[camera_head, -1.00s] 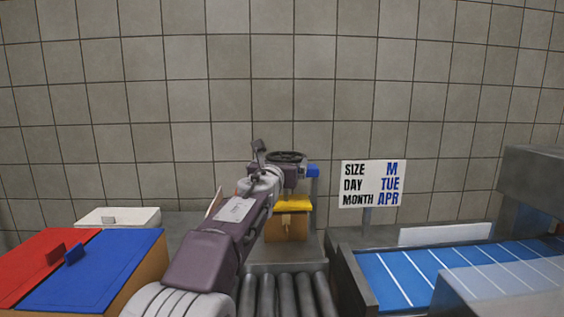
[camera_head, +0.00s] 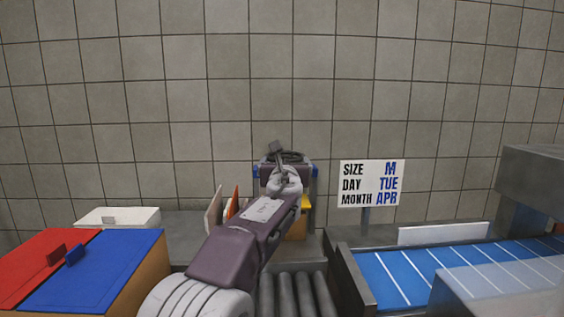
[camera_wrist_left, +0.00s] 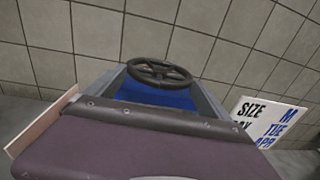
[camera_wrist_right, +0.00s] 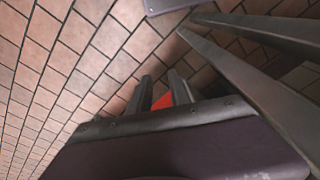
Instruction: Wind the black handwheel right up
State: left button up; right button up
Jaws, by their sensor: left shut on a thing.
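The black handwheel (camera_head: 287,156) lies flat on top of a blue-sided press in the middle, partly behind my left gripper. It also shows in the left wrist view (camera_wrist_left: 159,72) as a spoked ring. My left gripper (camera_head: 283,165) reaches it from the front and is shut on the wheel, its fingers on either side. The wheel's grip point is hard to see in the head view. My right gripper (camera_wrist_right: 160,82) shows only in its wrist view, with a narrow gap between its fingers, holding nothing that I can make out.
Below the wheel is a yellow part (camera_head: 306,203). Red and blue lidded bins (camera_head: 95,272) are at left. A sign (camera_head: 372,183) and a blue conveyor (camera_head: 420,270) are at right.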

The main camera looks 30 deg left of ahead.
pick_arm(q)
jog(key=n+y+p, duration=0.1)
jog(key=d+n+g+y+p, duration=0.1)
jog(key=shift+w+d+r+g+y, duration=0.1)
jog(key=shift+w+r+g+y, duration=0.1)
jog(key=shift+w+g+y, duration=0.15)
jog(key=shift+w+d+n+g+y+p, duration=0.15)
jog(key=shift+n+g+y+p, duration=0.5)
jog(key=shift+y+p, duration=0.1)
jog(key=shift+w+d+n+g+y+p, duration=0.15)
jog(key=shift+n+g+y+p, duration=0.45)
jog(key=shift+p, duration=0.1)
jog(key=o, duration=1.1)
jog(key=shift+f, duration=0.1)
jog(key=shift+c, duration=0.2)
jog(key=shift+w+f, duration=0.1)
jog(key=v, duration=0.9)
